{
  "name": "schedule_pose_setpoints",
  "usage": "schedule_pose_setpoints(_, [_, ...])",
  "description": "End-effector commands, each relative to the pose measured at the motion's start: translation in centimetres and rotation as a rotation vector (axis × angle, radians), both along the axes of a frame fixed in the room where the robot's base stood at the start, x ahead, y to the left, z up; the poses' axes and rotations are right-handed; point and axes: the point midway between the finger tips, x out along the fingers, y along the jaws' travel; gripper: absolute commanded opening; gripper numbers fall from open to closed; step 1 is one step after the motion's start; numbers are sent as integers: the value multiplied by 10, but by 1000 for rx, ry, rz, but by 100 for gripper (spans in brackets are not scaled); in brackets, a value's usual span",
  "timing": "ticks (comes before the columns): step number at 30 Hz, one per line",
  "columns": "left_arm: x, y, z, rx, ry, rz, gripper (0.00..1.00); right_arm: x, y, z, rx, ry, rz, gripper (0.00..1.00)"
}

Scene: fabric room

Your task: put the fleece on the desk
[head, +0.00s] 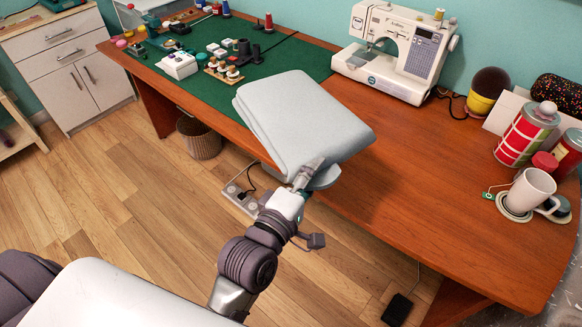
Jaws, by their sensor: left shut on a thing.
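The fleece (298,118) is a pale grey, folded, thick cloth. My left gripper (308,176) is shut on its near edge and holds it up, slightly tilted. In the head view the fleece covers the front edge of the desk and part of the green mat. I cannot tell how far above the desk it is. The desk (430,180) is reddish-brown wood, with a bare stretch to the right of the fleece. My right gripper does not show.
A white sewing machine (396,50) stands at the back. Spools and small sewing items crowd the green mat (150,58). A mug (530,190), striped tins (524,134) and a pincushion (487,90) occupy the right end. A wicker basket (199,138) and a power strip (240,200) are on the floor.

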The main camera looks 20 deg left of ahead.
Motion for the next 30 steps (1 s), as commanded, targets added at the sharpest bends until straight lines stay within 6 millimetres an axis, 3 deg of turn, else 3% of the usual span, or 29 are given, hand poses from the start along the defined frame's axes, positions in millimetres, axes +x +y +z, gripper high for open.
schedule_pose_setpoints(1, [11, -11, -26, 1, -12, -24, 0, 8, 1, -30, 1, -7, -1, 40])
schedule_pose_setpoints(6, [36, -44, -53, 3, -14, -94, 0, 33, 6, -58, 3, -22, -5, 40])
schedule_pose_setpoints(12, [52, -68, -68, 6, -13, -141, 0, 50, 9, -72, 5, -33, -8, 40])
schedule_pose_setpoints(16, [56, -72, -70, 6, -11, -153, 0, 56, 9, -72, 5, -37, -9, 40])
schedule_pose_setpoints(20, [57, -58, -80, 12, -9, -155, 0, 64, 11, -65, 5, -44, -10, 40])
schedule_pose_setpoints(30, [57, 17, -126, 14, -9, -155, 0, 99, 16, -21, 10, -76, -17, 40])
